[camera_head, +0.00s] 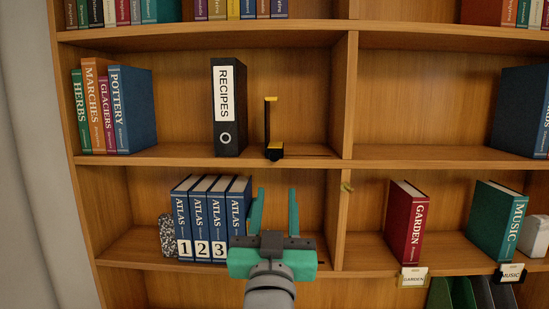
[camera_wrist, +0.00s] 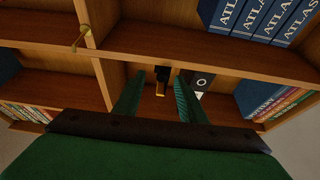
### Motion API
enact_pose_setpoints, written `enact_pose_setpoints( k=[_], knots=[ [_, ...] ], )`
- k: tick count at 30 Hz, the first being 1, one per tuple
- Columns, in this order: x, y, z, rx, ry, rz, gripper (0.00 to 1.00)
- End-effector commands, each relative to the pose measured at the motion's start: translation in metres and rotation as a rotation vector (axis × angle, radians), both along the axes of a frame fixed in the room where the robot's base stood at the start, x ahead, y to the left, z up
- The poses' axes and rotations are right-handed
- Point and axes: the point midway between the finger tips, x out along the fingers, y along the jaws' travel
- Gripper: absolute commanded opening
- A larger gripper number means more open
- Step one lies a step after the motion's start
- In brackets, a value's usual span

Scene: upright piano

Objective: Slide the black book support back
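The black book support (camera_head: 273,152) stands on the middle shelf, right of the black RECIPES binder (camera_head: 229,105) with a gap between them. It has a thin upright with yellow edging and a low black base near the shelf's front edge. In the wrist view the black book support (camera_wrist: 162,76) shows upside down, between my fingers in the picture but apart from them. My gripper (camera_head: 275,192) is open and empty, in front of the shelves and below the support in the head view. Its two green fingers point towards the shelves in the wrist view (camera_wrist: 160,80).
Blue atlases (camera_head: 210,215) stand just left of my gripper on the lower shelf. A vertical divider (camera_head: 343,95) rises right of the support, with a small brass piece (camera_head: 346,187) lower down. HERBS to POTTERY books (camera_head: 130,110) stand far left. Shelf space between divider and support is clear.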

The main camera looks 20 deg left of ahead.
Motion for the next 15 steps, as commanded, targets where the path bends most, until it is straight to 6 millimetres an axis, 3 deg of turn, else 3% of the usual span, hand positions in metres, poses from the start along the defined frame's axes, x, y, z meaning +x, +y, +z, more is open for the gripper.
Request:
enact_pose_setpoints(
  k=[3,8,15],
  knots=[
    [-0.007,0.004,0.021,-0.002,-0.018,0.004,0.37],
    [-0.006,0.006,0.030,-0.003,-0.022,0.004,0.37],
    [0.021,0.014,0.043,-0.005,-0.022,0.003,0.37]
  ],
)
